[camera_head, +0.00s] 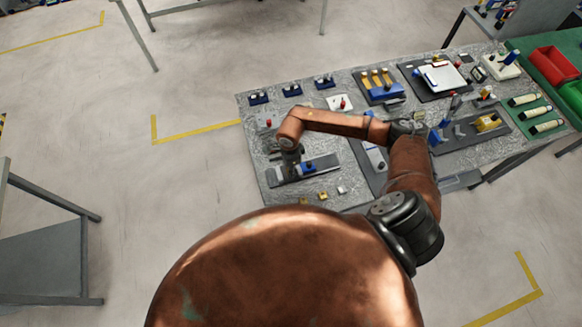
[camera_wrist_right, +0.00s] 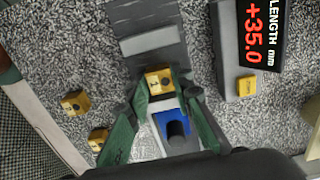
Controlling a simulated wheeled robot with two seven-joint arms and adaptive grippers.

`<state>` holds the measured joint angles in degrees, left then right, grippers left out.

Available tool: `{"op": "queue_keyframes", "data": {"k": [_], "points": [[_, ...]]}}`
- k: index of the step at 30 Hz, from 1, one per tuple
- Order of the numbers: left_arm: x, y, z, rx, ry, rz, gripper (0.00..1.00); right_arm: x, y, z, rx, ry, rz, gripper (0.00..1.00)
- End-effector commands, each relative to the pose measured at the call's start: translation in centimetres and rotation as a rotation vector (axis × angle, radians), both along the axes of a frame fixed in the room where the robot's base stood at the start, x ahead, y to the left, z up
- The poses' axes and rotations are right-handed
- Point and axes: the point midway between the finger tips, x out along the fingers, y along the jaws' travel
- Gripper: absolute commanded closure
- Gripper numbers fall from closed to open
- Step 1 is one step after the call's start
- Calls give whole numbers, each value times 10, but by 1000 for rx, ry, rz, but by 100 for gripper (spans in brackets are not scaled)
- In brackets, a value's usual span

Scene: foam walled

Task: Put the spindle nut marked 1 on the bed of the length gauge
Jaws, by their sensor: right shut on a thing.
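The length gauge (camera_head: 322,165) lies at the table's near left as a long grey bed with a blue part. In the right wrist view its dark bed (camera_wrist_right: 148,62) carries a pale cross block (camera_wrist_right: 152,40) and a blue slider with a black knob (camera_wrist_right: 176,129). My right gripper (camera_wrist_right: 158,90) is shut on a small yellow nut (camera_wrist_right: 158,77) with a dark mark that I cannot read surely. The nut is over the bed, between block and slider; I cannot tell whether it touches. My right gripper is also over the gauge in the head view (camera_head: 289,158).
The gauge display (camera_wrist_right: 258,32) reads +35.0. Loose yellow nuts lie left of the bed (camera_wrist_right: 75,103), below that (camera_wrist_right: 97,139), and under the display (camera_wrist_right: 246,85). Blue fixtures (camera_head: 292,90) line the table's back edge. Other trays (camera_head: 440,78) fill the right side.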

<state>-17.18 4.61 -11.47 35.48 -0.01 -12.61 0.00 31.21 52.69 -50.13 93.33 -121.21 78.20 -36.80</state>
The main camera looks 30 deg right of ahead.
Motion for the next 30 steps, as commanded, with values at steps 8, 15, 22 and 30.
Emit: {"op": "queue_keyframes", "data": {"k": [8, 15, 22, 30], "points": [[0, 0, -5, 0, 0, 0, 60, 0, 0, -4, 0, 0, 0, 100], [0, -1, -4, -1, 0, 0, 60, 0, 0, -3, 0, 0, 0, 62], [0, -1, -4, -1, -1, 0, 60, 0, 0, -3, 0, 0, 0, 61], [1, -1, -6, -1, -1, 0, 60, 2, -1, 16, -1, -4, 0, 61]]}}
